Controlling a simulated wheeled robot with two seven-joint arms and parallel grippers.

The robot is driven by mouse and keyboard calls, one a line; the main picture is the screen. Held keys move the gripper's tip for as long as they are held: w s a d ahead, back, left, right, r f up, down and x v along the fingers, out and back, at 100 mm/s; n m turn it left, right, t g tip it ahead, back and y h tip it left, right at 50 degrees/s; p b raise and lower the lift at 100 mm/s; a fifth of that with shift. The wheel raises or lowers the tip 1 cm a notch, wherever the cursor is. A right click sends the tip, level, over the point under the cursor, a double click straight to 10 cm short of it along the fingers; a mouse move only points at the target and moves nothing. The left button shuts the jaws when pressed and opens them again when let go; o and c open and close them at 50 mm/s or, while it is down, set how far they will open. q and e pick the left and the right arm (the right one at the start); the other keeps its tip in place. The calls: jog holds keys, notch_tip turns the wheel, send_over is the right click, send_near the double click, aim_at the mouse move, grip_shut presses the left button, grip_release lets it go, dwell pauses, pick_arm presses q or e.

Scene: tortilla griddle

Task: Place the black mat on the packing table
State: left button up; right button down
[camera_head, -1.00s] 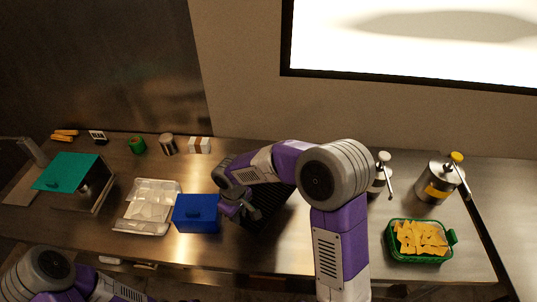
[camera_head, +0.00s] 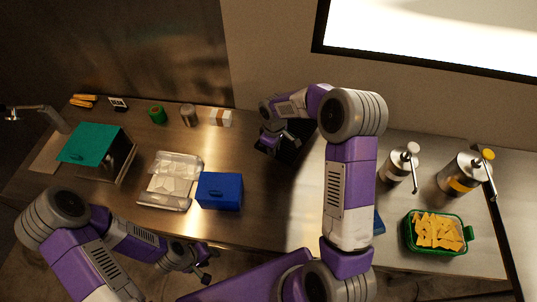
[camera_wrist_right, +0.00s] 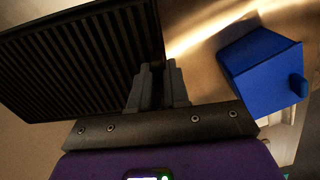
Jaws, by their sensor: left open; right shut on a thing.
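The black mat (camera_wrist_right: 80,60) is a dark ribbed rectangle, filling the upper left of the right wrist view. My right gripper (camera_wrist_right: 158,80) is shut on its edge. In the head view the mat (camera_head: 292,150) shows as a dark patch beneath my right gripper (camera_head: 270,140), partly hidden by the arm. It is over the back middle of the steel table (camera_head: 285,205); I cannot tell whether it touches the surface. My left gripper (camera_head: 206,266) is open and empty, low in front of the table's front edge.
A blue box (camera_head: 220,190) stands left of centre, beside a clear tray (camera_head: 170,180). A teal-lidded box (camera_head: 95,145) is at left. Tape and small items line the back. Pump bottles (camera_head: 400,165) and a green chip basket (camera_head: 435,233) are at right. Bare steel lies right of the blue box.

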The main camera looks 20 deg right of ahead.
jog(key=shift+w+d+f+b, duration=0.1)
jog(key=shift+w+f+b, duration=0.15)
jog(key=shift+f+b, duration=0.25)
jog(key=shift+w+f+b, duration=0.2)
jog(key=shift+f+b, duration=0.15)
jog(key=shift+f, duration=0.2)
jog(key=f+b, duration=0.1)
jog(key=f, duration=0.1)
jog(key=s+f+b, duration=0.1)
jog(key=f+b, duration=0.1)
jog(key=shift+f, duration=0.2)
jog(key=shift+w+f, duration=0.2)
jog(key=shift+f, duration=0.25)
notch_tip(320, 180, down, 4)
jog(key=b, duration=0.2)
jog(key=shift+s+r+b, duration=0.15)
jog(key=shift+r+b, duration=0.1)
jog(key=shift+b, duration=0.15)
jog(key=shift+f, duration=0.35)
jog(key=shift+w, duration=0.35)
jog(key=shift+s, duration=0.1)
jog(key=c, duration=1.6)
grip_release()
jog(key=shift+f, duration=0.15)
jog(key=o, duration=0.5)
jog(key=shift+r, duration=0.2)
